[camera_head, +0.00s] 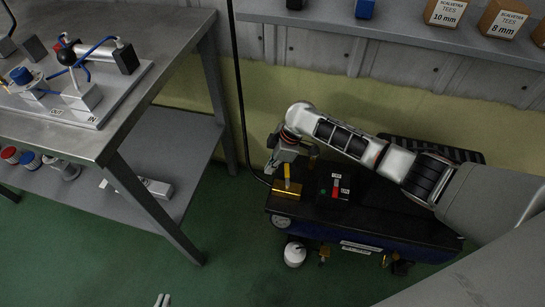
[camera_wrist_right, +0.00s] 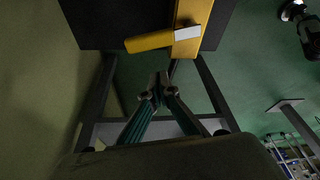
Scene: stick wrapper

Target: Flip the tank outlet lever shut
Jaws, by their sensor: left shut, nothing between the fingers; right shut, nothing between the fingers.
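A yellow lever (camera_head: 287,173) stands up from a brass-coloured block (camera_head: 287,193) at the left end of the dark tank unit (camera_head: 360,231). In the right wrist view the yellow lever (camera_wrist_right: 148,41) reaches left from the yellow block (camera_wrist_right: 194,12), with a pale piece at the joint. My right gripper (camera_head: 271,168) is shut and empty, just behind and left of the lever in the head view. In the wrist view its fingertips (camera_wrist_right: 159,78) are below the lever, with a visible gap. My left gripper (camera_head: 162,300) barely shows at the bottom edge, shut and empty.
A red and green switch (camera_head: 335,188) with labels sits right of the lever. A white round part (camera_head: 294,254) and brass fittings (camera_head: 324,253) are below the unit. A metal bench (camera_head: 165,45) stands left; a shelf with boxes (camera_head: 445,12) runs behind. Green floor between is clear.

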